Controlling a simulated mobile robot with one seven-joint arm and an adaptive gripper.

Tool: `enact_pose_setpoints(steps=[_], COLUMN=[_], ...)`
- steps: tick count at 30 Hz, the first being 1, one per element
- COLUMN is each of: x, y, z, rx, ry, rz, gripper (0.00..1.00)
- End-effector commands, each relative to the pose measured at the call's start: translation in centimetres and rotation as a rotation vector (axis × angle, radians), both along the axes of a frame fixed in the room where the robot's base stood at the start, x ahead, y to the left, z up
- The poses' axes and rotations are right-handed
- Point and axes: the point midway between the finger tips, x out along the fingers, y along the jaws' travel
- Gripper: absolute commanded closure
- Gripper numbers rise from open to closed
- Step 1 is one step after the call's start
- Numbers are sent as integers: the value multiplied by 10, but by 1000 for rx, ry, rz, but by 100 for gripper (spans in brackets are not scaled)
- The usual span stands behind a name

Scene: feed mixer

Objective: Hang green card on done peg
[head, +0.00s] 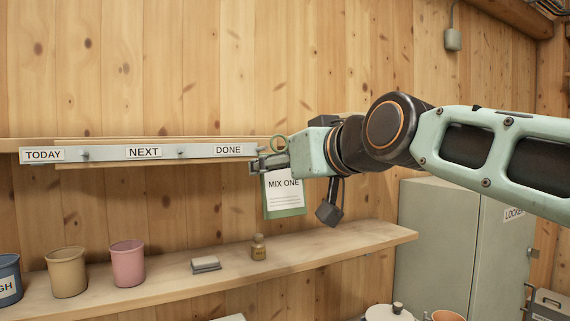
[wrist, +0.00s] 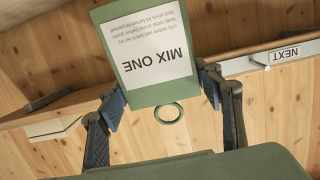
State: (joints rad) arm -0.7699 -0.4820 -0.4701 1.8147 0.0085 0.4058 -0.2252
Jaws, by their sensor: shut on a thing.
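The green card (head: 284,210) with a white "MIX ONE" label hangs upright below my gripper (head: 264,165) in the head view. My gripper is shut on it. The card's green ring (head: 278,143) shows above the fingers, near the right end of the peg rail (head: 118,153). In the wrist view the card (wrist: 148,94) appears upside down between the two fingers (wrist: 160,88), with its ring (wrist: 168,113) below it. The DONE label (head: 228,150) is just left of my gripper.
The rail also bears TODAY (head: 43,155) and NEXT (head: 144,152) labels, with bare pegs (head: 85,155) beside them. A lower shelf (head: 200,288) holds cups (head: 127,263), a grey block (head: 206,264) and a small bottle (head: 258,247). A grey locker (head: 440,245) stands right.

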Motion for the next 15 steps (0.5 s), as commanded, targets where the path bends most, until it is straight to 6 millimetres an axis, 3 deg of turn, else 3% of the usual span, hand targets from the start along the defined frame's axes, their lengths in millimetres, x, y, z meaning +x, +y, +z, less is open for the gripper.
enact_pose_setpoints(steps=[15], x=[29], y=[13], z=[-2], rx=[0], ry=[0], rz=[1], gripper=[64])
